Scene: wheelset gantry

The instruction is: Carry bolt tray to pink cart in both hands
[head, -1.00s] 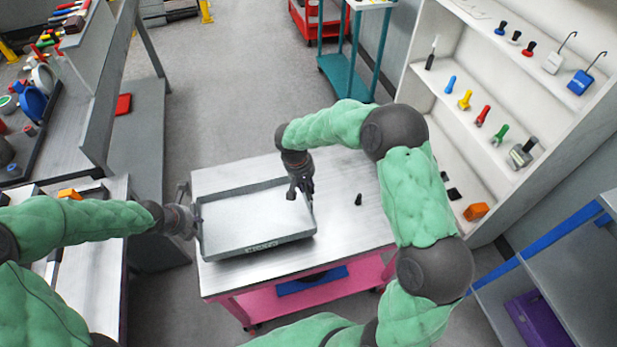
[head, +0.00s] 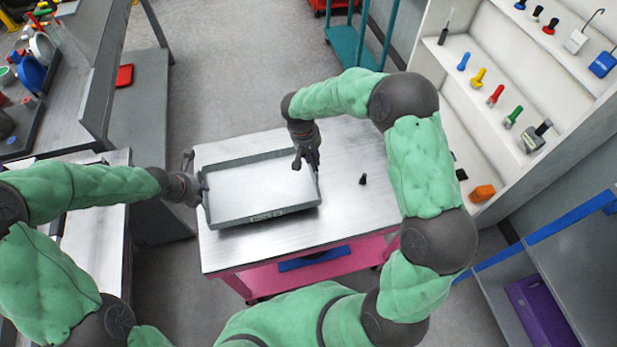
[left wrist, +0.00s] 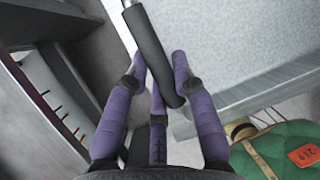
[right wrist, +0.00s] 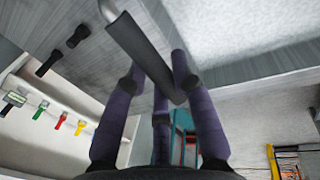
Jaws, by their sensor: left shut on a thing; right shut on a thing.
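The grey bolt tray (head: 262,217) is over the metal top of the pink cart (head: 232,255), towards its left side. I cannot tell whether it touches the top. Its inside looks pale and empty. My left gripper (head: 196,188) is shut on the handle at the tray's left end; the dark grip (left wrist: 155,50) sits between its fingers in the left wrist view. My right gripper (head: 304,162) is shut on the handle at the right end, and that grip (right wrist: 147,55) shows between its fingers in the right wrist view.
A white shelf unit (head: 478,105) with coloured tools stands at the right. A grey bench (head: 100,210) is close on the left. A blue item (head: 314,259) lies on the cart's lower shelf.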

